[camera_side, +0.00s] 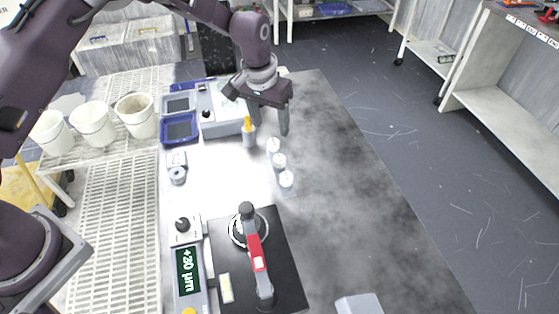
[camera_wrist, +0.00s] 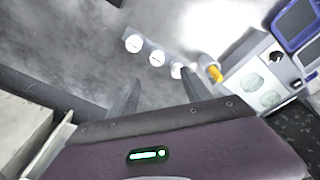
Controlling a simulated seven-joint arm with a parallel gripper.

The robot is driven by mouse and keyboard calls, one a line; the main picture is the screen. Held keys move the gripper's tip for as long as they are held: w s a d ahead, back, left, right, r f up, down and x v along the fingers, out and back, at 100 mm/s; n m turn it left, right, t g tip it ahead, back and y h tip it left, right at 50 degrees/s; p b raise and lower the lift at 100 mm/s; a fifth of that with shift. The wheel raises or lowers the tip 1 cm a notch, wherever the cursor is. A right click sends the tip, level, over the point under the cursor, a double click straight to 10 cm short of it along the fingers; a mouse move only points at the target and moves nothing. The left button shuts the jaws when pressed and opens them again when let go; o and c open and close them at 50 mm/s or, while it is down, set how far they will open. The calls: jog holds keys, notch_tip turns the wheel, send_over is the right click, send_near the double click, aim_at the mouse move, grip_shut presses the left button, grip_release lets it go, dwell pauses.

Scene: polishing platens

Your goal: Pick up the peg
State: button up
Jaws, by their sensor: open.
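Three short round pieces with white tops stand in a row on a clear strip: a far one (camera_side: 273,145), a middle one (camera_side: 279,161) and a near one (camera_side: 286,179). The wrist view shows the same row as white discs: left (camera_wrist: 133,43), middle (camera_wrist: 156,58) and right (camera_wrist: 177,70). I cannot tell which thing is the peg. My gripper (camera_side: 269,130) is open and empty, pointing down above the far end of the row. In the wrist view its fingers (camera_wrist: 158,90) stand well apart, with the row just beyond them.
A gauge reading +30 µm (camera_side: 187,270) and a black plate (camera_side: 285,270) with a red-handled fixture (camera_side: 257,252) are nearer. The right tabletop is mostly clear.

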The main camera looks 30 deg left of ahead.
aim_at(280, 158)
jog(key=f, duration=0.4)
jog(key=w+d+f, duration=0.1)
jog(key=f, duration=0.4)
jog(key=w+f, duration=0.1)
jog(key=f, duration=0.3)
jog(key=shift+d+f, duration=0.15)
jog(key=shift+f, duration=0.15)
grip_shut()
